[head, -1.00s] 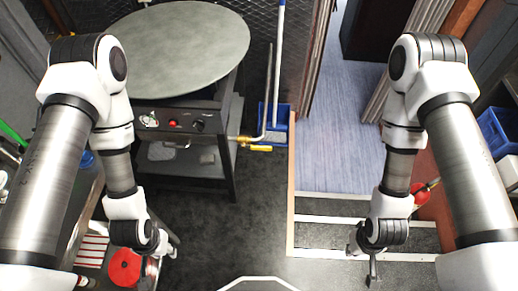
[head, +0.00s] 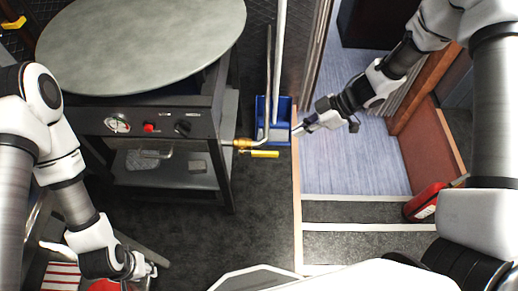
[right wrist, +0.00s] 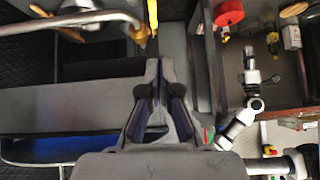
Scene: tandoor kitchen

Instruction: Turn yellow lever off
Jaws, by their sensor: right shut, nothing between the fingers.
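The yellow lever (head: 265,154) sticks out sideways below a brass valve (head: 242,143) on the pipe at the right side of the round-topped stove. In the right wrist view the lever (right wrist: 153,15) shows at the top, beyond my fingertips. My right gripper (head: 298,130) is shut and empty, to the right of the lever and apart from it. Its closed fingers show in the right wrist view (right wrist: 158,68). My left gripper (head: 150,270) is low at the left, away from the lever; its jaw opening is unclear.
A blue dustpan (head: 283,112) with upright handles stands just behind the lever. The stove's front panel (head: 160,122) has a red knob. A red extinguisher (head: 424,203) is at the right by the steps. Dark floor (head: 200,235) in front of the stove is clear.

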